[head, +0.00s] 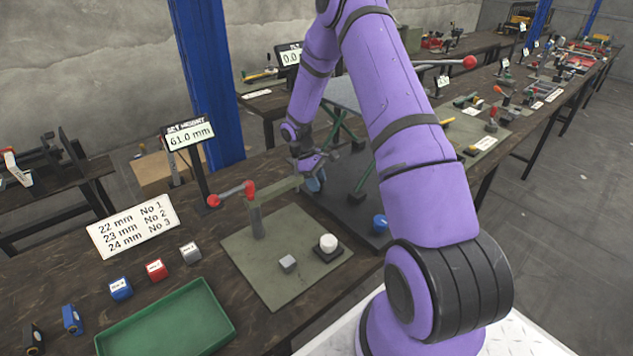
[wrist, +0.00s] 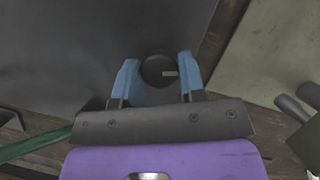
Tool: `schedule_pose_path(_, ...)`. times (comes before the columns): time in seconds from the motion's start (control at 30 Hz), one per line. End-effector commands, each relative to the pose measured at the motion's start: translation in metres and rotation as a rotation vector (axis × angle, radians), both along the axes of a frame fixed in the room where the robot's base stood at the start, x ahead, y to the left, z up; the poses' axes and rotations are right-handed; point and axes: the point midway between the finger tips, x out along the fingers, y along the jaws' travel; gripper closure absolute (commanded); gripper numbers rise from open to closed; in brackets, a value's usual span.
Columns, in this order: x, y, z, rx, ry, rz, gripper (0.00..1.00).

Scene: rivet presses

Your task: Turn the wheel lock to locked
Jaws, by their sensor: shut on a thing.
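The wheel lock, a round black knob (wrist: 152,70) with a short pale mark, shows in the wrist view on a dark grey surface. The mark lies right of the knob's middle and runs sideways in the picture. My gripper (wrist: 158,62) has its two blue fingers on either side of the knob, shut on it. In the head view my gripper (head: 314,180) is low over the dark plate (head: 333,213) beyond the green mat. The knob is hidden there by my gripper and arm. No locked or unlocked label is readable.
A press post with a red-balled lever (head: 232,193) stands on the green mat (head: 262,277), near a grey cube (head: 288,263) and a white cap (head: 328,242). Green legs stand beside my gripper. A blue knob (head: 380,223) is nearer. A green tray (head: 170,322) lies front left.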

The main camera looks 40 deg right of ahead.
Motion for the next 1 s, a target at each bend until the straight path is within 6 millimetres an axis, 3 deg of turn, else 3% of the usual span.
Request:
schedule_pose_path(0.33, 0.0014, -0.0006, 0.0007, -0.001, -0.003, -0.156, 0.86)
schedule_pose_path(0.87, 0.0015, -0.0004, 0.0008, 0.001, -0.003, -0.187, 0.86)
schedule_pose_path(0.9, 0.0015, -0.0004, 0.0008, 0.001, -0.003, -0.187, 0.60)
schedule_pose_path(1.0, 0.0012, -0.0005, 0.0007, 0.000, -0.002, -0.187, 0.37)
